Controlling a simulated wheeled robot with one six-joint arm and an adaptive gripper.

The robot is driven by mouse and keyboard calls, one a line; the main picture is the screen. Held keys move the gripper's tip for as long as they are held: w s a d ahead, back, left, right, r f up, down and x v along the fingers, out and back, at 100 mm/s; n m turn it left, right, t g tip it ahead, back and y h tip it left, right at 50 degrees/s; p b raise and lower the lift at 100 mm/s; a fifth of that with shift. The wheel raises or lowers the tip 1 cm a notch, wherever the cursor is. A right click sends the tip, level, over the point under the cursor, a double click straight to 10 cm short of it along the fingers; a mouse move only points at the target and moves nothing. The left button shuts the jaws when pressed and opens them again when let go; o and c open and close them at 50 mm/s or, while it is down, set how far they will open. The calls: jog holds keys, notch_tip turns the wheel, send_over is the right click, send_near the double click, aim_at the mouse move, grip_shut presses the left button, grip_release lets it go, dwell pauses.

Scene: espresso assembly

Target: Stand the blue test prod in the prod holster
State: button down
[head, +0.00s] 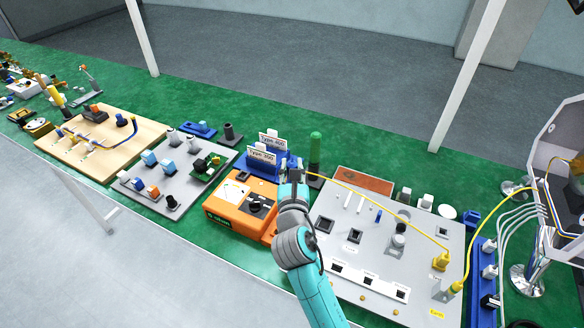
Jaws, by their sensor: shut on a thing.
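My gripper (292,176) is at the right edge of the orange tester (228,214), pointing away from me. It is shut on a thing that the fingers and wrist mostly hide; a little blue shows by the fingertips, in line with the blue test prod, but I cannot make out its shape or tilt. Blue blocks with white "Type 300" cards (262,155) stand just behind and left of the gripper. I cannot pick out the prod holster for sure. A dark upright holder (230,133) stands further left, apart from the gripper.
A green cylinder (315,150) stands upright close right of the gripper. A grey socket board (330,197) with a yellow cable (385,209) lies to the right. A grey board (130,181) and a wooden board (75,165) lie left. Green mat shows bare behind them.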

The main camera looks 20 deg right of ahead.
jog(key=shift+f, duration=2.95)
dwell(1.8)
jog(key=c, duration=0.9)
grip_release()
jog(key=shift+o, duration=0.3)
jog(key=shift+s+r, duration=0.1)
jog(key=shift+s, duration=0.05)
jog(key=shift+v, duration=2.85)
jog(key=v, duration=1.2)
